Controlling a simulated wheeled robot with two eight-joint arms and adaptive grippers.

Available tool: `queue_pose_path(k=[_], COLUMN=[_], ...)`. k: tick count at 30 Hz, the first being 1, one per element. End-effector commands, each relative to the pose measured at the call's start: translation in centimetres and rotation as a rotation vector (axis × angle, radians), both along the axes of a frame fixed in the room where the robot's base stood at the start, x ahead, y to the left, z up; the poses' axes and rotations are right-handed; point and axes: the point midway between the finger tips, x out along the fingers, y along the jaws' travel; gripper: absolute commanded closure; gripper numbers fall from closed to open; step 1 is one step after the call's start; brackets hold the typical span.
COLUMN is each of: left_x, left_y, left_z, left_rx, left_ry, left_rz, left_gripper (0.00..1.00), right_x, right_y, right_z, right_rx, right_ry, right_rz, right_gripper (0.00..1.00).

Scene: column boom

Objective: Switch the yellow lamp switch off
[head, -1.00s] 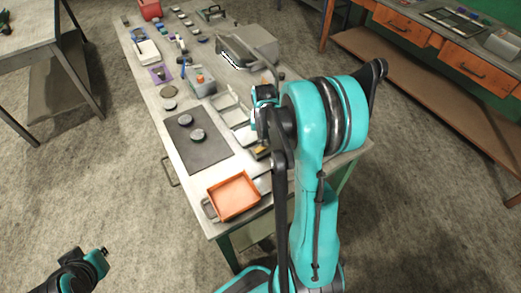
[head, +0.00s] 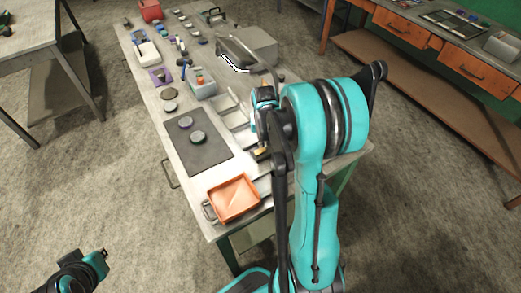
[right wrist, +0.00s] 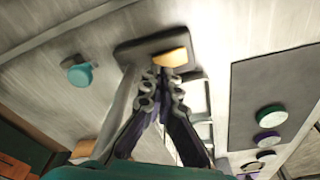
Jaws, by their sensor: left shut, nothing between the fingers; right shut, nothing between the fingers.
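The yellow switch (right wrist: 171,57) sits on a dark rounded base (right wrist: 135,50) in the right wrist view. It shows as a small yellow patch (head: 262,153) in the head view, beside my right arm. My right gripper (right wrist: 160,76) is shut and empty, its fingertips right at the near edge of the yellow switch. I cannot tell whether they touch it. In the head view my right arm largely hides this gripper. My left gripper (head: 102,253) is shut and empty at the lower left, over the floor, away from the table.
An orange tray (head: 234,199) stands at the table's near end. A dark mat (head: 202,156) with round knobs lies to the left of the switch. A teal knob (right wrist: 79,74) shows left of the fingers.

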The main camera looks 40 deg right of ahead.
Motion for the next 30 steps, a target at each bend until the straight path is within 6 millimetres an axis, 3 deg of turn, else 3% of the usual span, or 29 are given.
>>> queue_pose_path(k=[30], left_x=[0.0], left_y=[0.0], left_z=[-1.0], left_rx=[0.0], left_ry=[0.0], left_rz=[0.0], left_gripper=[1.0], right_x=[0.0], right_y=[0.0], right_z=[-1.1], right_rx=[0.0], right_ry=[0.0], right_rz=[0.0], right_gripper=[1.0])
